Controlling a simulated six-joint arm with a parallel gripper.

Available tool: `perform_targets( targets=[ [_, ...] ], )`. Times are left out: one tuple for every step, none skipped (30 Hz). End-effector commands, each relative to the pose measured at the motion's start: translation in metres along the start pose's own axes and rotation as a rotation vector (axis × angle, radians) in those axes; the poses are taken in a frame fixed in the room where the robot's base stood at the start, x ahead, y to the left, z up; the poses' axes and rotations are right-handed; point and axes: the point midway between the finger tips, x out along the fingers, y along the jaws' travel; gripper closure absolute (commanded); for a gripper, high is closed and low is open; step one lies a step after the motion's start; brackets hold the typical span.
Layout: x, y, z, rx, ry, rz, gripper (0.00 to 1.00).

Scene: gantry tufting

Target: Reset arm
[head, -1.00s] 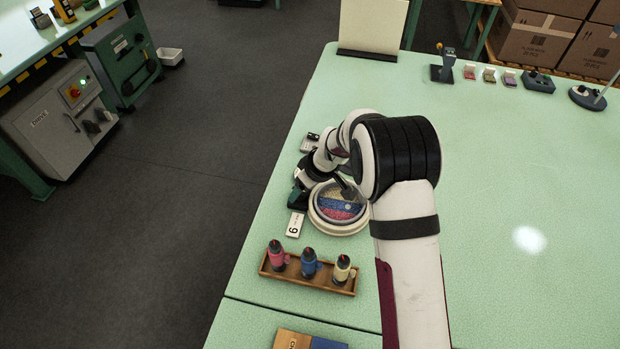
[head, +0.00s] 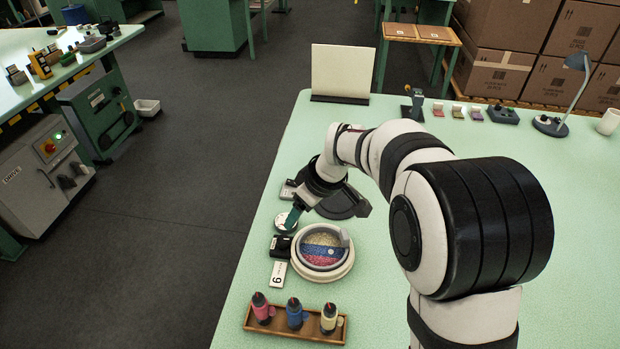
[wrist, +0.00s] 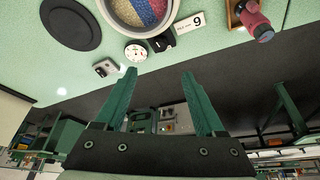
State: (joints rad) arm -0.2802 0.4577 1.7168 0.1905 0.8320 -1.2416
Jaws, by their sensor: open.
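My gripper (wrist: 158,98) is open and empty in the wrist view, its two green fingers spread wide apart. In the head view my gripper (head: 327,212) is raised above the left side of the green table (head: 425,135), behind the round hoop. The round hoop (head: 347,262) stands on the table with yellow, blue and red tufted bands in it. It also shows at the top of the wrist view (wrist: 113,20), apart from the fingers.
A wooden rack (head: 284,333) holds pink, blue and yellow bottles near the front. A card marked 9 (head: 278,274) lies beside the hoop. A black disc (wrist: 71,24), a white dial (wrist: 136,51) and a cream board (head: 340,71) are nearby.

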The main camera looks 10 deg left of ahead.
Motion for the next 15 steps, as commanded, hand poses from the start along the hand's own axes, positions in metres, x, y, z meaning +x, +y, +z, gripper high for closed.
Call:
perform_targets(
  targets=[
    [0.0, 0.0, 0.0, 0.0, 0.0, 0.0, 0.29],
    [-0.001, 0.0, 0.0, 0.003, 0.0, 0.0, 0.29],
    [-0.006, -0.001, 0.004, 0.025, -0.003, 0.0, 0.29],
    [-0.014, -0.004, 0.009, 0.061, -0.008, -0.001, 0.29],
    [-0.026, -0.008, 0.018, 0.117, -0.017, -0.002, 0.29],
    [-0.046, -0.017, 0.035, 0.225, -0.035, -0.003, 0.29],
    [-0.064, -0.027, 0.052, 0.326, -0.053, -0.004, 0.29],
    [-0.081, -0.04, 0.072, 0.438, -0.076, -0.003, 0.29],
    [-0.101, -0.058, 0.099, 0.596, -0.107, 0.003, 0.29],
    [-0.114, -0.073, 0.12, 0.715, -0.132, 0.009, 0.29],
    [-0.125, -0.088, 0.14, 0.83, -0.155, 0.019, 0.29],
    [-0.136, -0.108, 0.165, 0.978, -0.184, 0.034, 0.29],
    [-0.142, -0.123, 0.182, 1.08, -0.205, 0.048, 0.29],
    [-0.146, -0.136, 0.198, 1.175, -0.223, 0.061, 0.29],
    [-0.149, -0.152, 0.215, 1.284, -0.244, 0.079, 0.29]
  ],
)
